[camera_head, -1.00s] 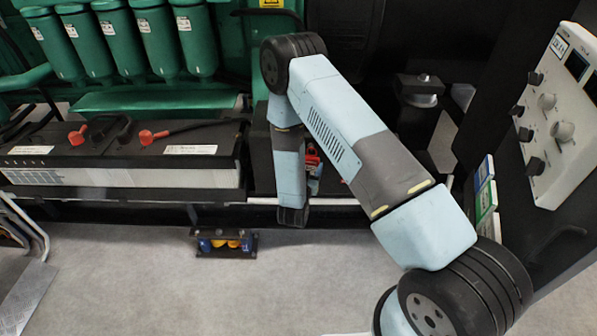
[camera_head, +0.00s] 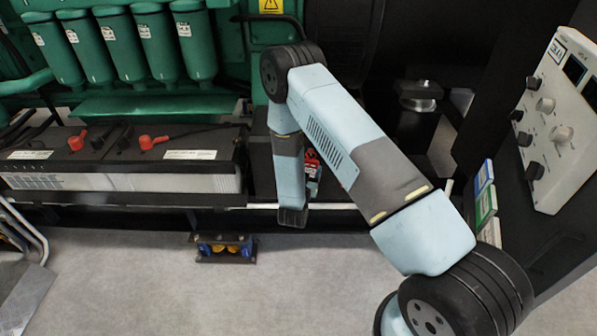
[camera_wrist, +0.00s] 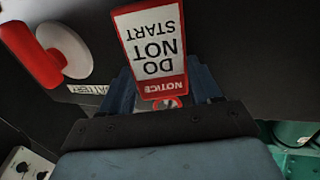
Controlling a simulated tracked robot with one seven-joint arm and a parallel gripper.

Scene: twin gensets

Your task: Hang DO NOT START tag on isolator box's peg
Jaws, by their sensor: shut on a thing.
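The DO NOT START tag (camera_wrist: 155,45), white with red borders, shows upside down in the wrist view. My gripper (camera_wrist: 163,88) is shut on its NOTICE end, with a dark blue finger on either side. A small red ring with a grey centre shows at that end; I cannot tell whether it is part of the tag. The dark isolator box (camera_wrist: 95,92) has a BATTERY label and a red handle (camera_wrist: 30,55) on a white disc, left of the tag. No peg can be made out. In the head view my arm hides the tag, and the box (camera_head: 261,165) is partly covered.
Batteries (camera_head: 125,180) with red and black terminals stand left of my arm. A white control panel (camera_head: 560,120) with knobs is at the right. Green canisters (camera_head: 115,45) line the back. A small rack (camera_head: 224,247) with blue and yellow items is below; the floor around it is clear.

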